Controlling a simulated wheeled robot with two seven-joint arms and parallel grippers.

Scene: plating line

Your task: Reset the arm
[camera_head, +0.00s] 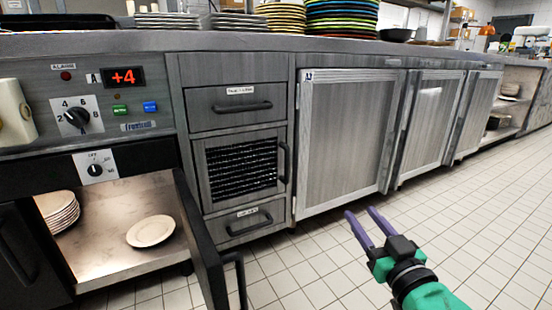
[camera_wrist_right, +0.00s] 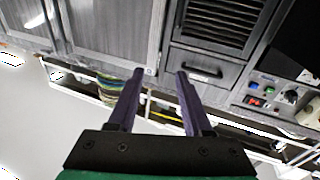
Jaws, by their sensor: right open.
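My right gripper (camera_head: 369,228) is at the lower right of the head view, over the tiled floor in front of the cabinet doors. Its two purple fingers are apart with nothing between them. In the right wrist view the gripper (camera_wrist_right: 158,78) also shows open and empty, with the cabinet fronts beyond it, seen upside down. The fingers touch nothing that I can see. My left gripper is not in view.
An open oven-like cabinet at lower left holds a plate (camera_head: 151,231) and a plate stack (camera_head: 58,211). Its open door (camera_head: 203,250) juts towards me. Plate stacks (camera_head: 343,17) stand on the counter (camera_head: 200,42). The tiled floor (camera_head: 480,225) at right is clear.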

